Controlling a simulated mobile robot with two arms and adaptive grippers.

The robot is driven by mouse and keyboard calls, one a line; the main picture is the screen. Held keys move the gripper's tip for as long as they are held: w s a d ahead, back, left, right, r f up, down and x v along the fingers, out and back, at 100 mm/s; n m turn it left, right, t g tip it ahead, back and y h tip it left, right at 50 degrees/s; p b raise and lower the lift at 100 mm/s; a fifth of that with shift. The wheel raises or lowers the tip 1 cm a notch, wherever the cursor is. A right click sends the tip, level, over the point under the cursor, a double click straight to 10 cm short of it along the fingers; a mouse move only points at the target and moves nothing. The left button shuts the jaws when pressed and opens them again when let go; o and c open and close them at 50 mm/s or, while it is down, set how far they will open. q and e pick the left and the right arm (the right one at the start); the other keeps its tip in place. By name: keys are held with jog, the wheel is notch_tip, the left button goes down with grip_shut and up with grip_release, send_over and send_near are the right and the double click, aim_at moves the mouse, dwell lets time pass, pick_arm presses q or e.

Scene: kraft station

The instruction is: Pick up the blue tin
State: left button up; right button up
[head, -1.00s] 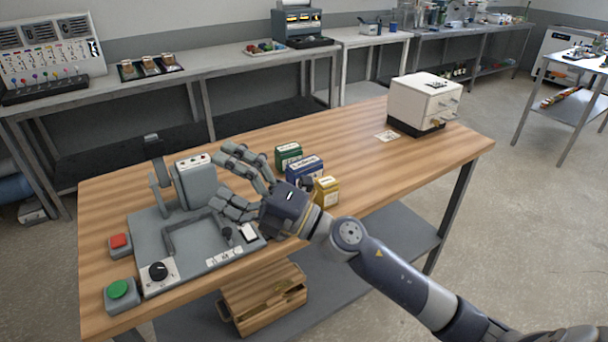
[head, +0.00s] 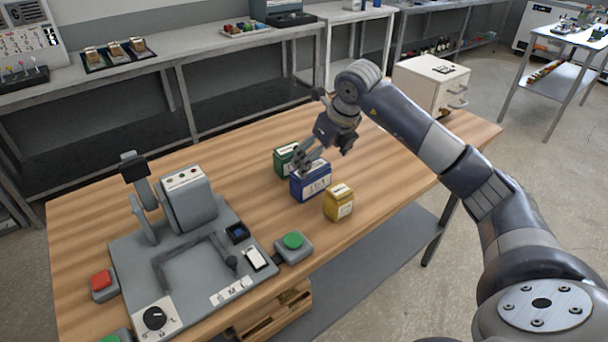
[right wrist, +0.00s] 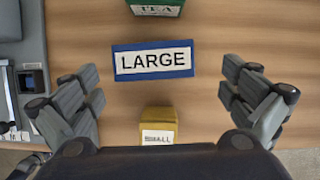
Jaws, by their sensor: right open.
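The blue tin (head: 311,183) stands upright on the wooden table between a green tin and a yellow tin. In the right wrist view the blue tin (right wrist: 153,61) shows its top with a label reading "LARGE". My right gripper (head: 306,163) is above the blue tin, pointing down, in the head view. In the right wrist view its open fingers (right wrist: 160,95) are spread to the left and right of the blue tin, with clear gaps on both sides. The gripper holds nothing. My left gripper is not in view.
The green tin (head: 285,160) stands close behind the blue tin and the yellow tin (head: 339,203) close in front. A grey machine (head: 189,199) with buttons and a dial fills the table's left side. A white drawer cabinet (head: 428,84) stands at the far right end.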

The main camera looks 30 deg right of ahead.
aim_at(316, 170)
jog(key=f, duration=0.3)
jog(key=shift+w+a+f, duration=0.1)
jog(key=shift+w+a, duration=0.1)
jog(key=shift+a, duration=0.05)
jog(key=shift+w+f+p, duration=0.2)
jog(key=shift+f+p, duration=0.05)
jog(key=shift+p, duration=0.05)
jog(key=p+x, duration=0.1)
jog(key=x, duration=0.3)
jog(key=shift+s+a+f+p, duration=0.2)
jog(key=shift+p, duration=0.15)
jog(key=shift+w+f, duration=0.15)
jog(key=shift+f, duration=0.2)
jog(key=shift+w+f, duration=0.1)
jog(key=shift+f, duration=0.05)
jog(key=shift+c, duration=0.2)
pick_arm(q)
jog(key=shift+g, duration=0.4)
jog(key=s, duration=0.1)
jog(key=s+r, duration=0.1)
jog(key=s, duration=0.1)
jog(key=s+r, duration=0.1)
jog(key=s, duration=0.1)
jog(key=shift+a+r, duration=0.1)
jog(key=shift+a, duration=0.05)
pick_arm(e)
jog(key=c, duration=1)
